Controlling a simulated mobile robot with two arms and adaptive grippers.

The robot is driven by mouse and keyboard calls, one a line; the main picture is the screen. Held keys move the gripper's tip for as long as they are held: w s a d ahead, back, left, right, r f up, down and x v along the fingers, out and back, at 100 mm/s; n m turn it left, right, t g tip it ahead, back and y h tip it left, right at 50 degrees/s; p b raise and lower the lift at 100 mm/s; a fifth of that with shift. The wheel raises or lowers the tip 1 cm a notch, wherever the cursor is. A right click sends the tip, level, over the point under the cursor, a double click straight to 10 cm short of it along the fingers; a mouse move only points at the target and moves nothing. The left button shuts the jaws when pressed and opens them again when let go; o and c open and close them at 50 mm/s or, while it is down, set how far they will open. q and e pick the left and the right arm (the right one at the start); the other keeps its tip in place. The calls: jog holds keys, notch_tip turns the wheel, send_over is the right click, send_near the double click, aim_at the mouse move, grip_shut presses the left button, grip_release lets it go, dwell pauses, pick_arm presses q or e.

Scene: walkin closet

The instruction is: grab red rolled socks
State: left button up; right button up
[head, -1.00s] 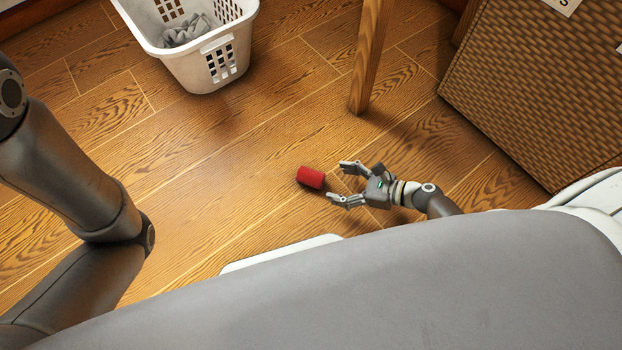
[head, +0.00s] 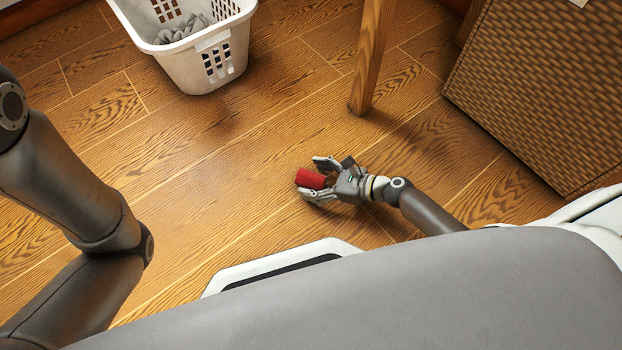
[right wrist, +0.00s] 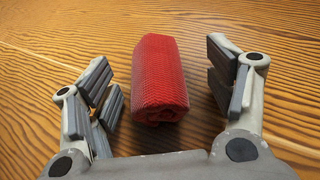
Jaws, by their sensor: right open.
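The red rolled socks (head: 310,179) lie on the wooden floor in the middle of the head view. My right gripper (head: 319,179) is around them, with one finger on the far side and one on the near side. In the right wrist view the red roll (right wrist: 159,78) lies between the open fingers of the right gripper (right wrist: 162,90). A gap shows on each side, so the fingers do not touch it there. My left arm shows at the left of the head view, but its gripper is out of view.
A white laundry basket (head: 205,66) with grey cloth (head: 184,29) inside stands at the top left. A wooden leg (head: 369,60) and a large woven box (head: 560,95) stand at the upper right. The floor around the socks is clear.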

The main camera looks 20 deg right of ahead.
jog(key=shift+c, duration=0.3)
jog(key=c, duration=0.9)
jog(key=shift+r, duration=0.15)
